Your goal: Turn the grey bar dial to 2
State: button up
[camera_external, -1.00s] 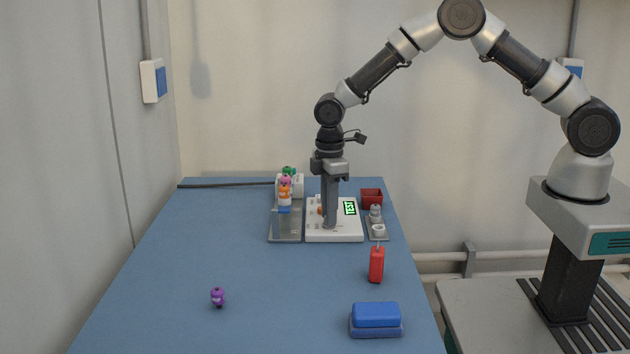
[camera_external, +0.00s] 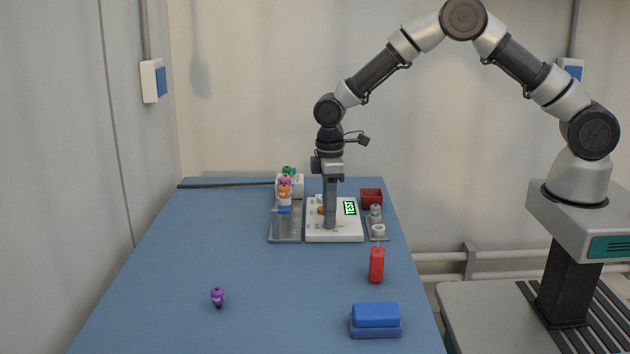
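A white device (camera_external: 346,235) with a green-lit display (camera_external: 350,208) stands toward the back of the blue table. An orange part (camera_external: 320,210) shows on its top, left of my gripper. The display's characters are too small to read surely.
Left of the device is a grey tray (camera_external: 285,238) with small colored figures. Right are a red box (camera_external: 371,196) and a small tray (camera_external: 377,237). In front are a red bottle (camera_external: 376,265), a blue block (camera_external: 376,315) and a purple figure (camera_external: 218,297).

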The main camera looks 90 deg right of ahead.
jog(key=shift+o, duration=1)
notch_tip(320, 180, up, 17)
jog(key=shift+r+p, duration=0.2)
jog(key=shift+p, duration=0.1)
